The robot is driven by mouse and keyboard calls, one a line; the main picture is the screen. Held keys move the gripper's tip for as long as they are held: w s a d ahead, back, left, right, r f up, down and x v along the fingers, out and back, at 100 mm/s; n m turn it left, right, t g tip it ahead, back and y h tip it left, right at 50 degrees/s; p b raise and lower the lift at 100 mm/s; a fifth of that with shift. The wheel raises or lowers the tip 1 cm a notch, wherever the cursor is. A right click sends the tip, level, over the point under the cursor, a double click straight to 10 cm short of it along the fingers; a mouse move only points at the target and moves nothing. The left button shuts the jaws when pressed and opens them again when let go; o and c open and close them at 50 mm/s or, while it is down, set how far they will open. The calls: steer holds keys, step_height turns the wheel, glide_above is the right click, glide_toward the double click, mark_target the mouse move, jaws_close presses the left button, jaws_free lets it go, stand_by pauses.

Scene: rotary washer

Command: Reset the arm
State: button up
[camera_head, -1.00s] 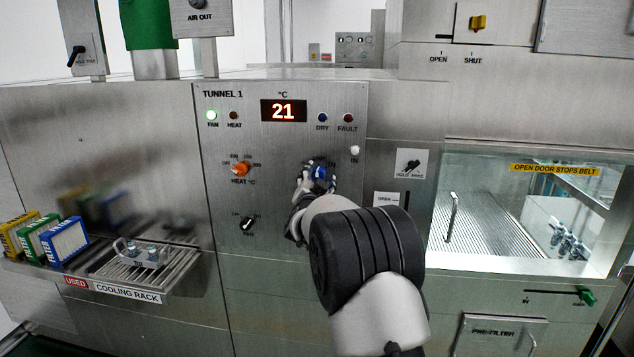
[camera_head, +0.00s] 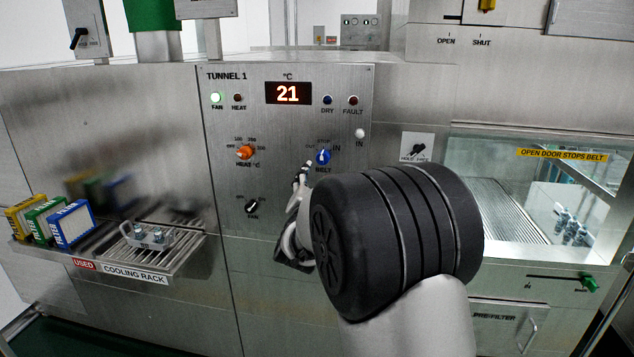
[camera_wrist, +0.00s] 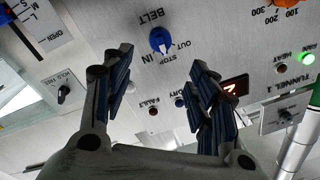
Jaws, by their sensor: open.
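My gripper (camera_wrist: 158,100) is open and empty in the wrist view, its two fingers apart in front of the tunnel panel. The blue BELT knob (camera_wrist: 161,41) shows beyond the fingers, clear of them; the wrist picture is upside down. In the head view my gripper (camera_head: 302,180) is small and partly hidden behind my arm's black joint, just left of and below the blue BELT knob (camera_head: 323,157). Its fingertips point up and look apart from the knob. The knob's pointer direction is too small to tell for certain.
The TUNNEL 1 panel (camera_head: 225,130) shows 21 on its display (camera_head: 288,93), with the FAN lamp (camera_head: 216,97) lit green. The orange HEAT knob (camera_head: 245,152) is to the left. The cooling rack (camera_head: 180,262) juts out at lower left, with filter boxes (camera_head: 72,224) beside it.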

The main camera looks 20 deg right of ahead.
stand_by(0.3)
steer(key=s+a+n+g+y, duration=0.3)
steer(key=s+a+n+y, duration=0.55)
steer(key=s+a, duration=0.55)
steer(key=s+f+n+g, duration=0.1)
steer(key=s+f+g, duration=0.1)
steer(key=s, duration=0.8)
steer(key=s+a+f+n+g, duration=0.1)
steer(key=s+f+n+g, duration=0.1)
steer(key=s, duration=0.8)
steer(key=s+a+f+n+g+y, duration=0.1)
steer(key=s+f+g, duration=0.3)
steer(key=s, duration=0.6)
step_height(320, 180, down, 2)
steer(key=shift+a, duration=0.25)
steer(key=shift+w+n, duration=0.1)
steer(key=shift+n, duration=0.15)
steer(key=shift+c, duration=0.3)
